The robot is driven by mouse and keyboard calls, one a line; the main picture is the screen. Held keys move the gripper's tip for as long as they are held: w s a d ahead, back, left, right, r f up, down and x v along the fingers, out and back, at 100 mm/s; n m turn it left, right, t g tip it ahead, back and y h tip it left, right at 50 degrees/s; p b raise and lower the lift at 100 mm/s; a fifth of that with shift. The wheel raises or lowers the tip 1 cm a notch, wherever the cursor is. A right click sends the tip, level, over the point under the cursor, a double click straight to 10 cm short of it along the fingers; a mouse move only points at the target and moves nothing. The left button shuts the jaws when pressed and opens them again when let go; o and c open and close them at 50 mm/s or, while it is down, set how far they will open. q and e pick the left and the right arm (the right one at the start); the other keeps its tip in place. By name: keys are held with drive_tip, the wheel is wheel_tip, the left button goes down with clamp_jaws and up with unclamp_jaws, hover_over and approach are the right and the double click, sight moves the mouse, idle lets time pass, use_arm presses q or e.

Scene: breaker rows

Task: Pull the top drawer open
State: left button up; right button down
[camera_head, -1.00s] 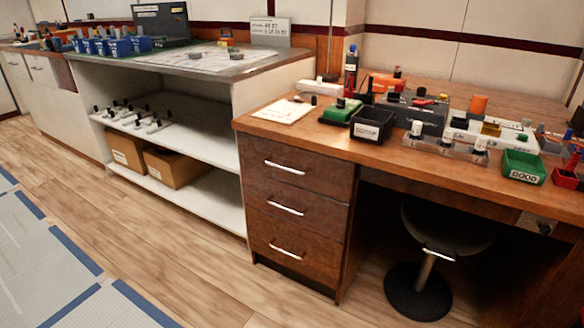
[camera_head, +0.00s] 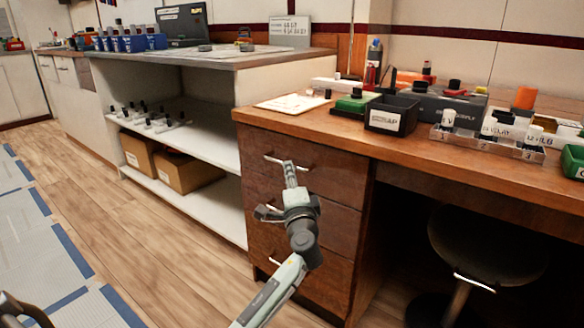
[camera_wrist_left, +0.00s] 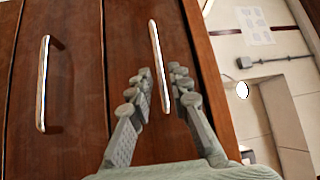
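The top drawer (camera_head: 326,166) of the dark wooden desk is shut. Its silver bar handle (camera_head: 272,158) runs across its front; it also shows in the left wrist view (camera_wrist_left: 155,45). My left gripper (camera_head: 288,172) is at the drawer front, over the middle of the handle in the head view. In the left wrist view its fingers (camera_wrist_left: 162,82) are apart, with the lower part of the handle between them in the picture. I cannot tell whether they touch it. The middle drawer's handle (camera_wrist_left: 43,85) shows in the left wrist view.
The desktop (camera_head: 350,135) above holds a black bin (camera_head: 391,116), a green block (camera_head: 355,102) and bottles. A white shelf unit (camera_head: 243,75) with cardboard boxes (camera_head: 180,170) stands to the left. A stool (camera_head: 480,250) is under the desk. The floor in front is open.

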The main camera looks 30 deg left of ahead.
use_arm(q)
drive_tip(key=x, duration=0.4)
drive_tip(key=shift+w+a, duration=0.3)
clamp_jaws()
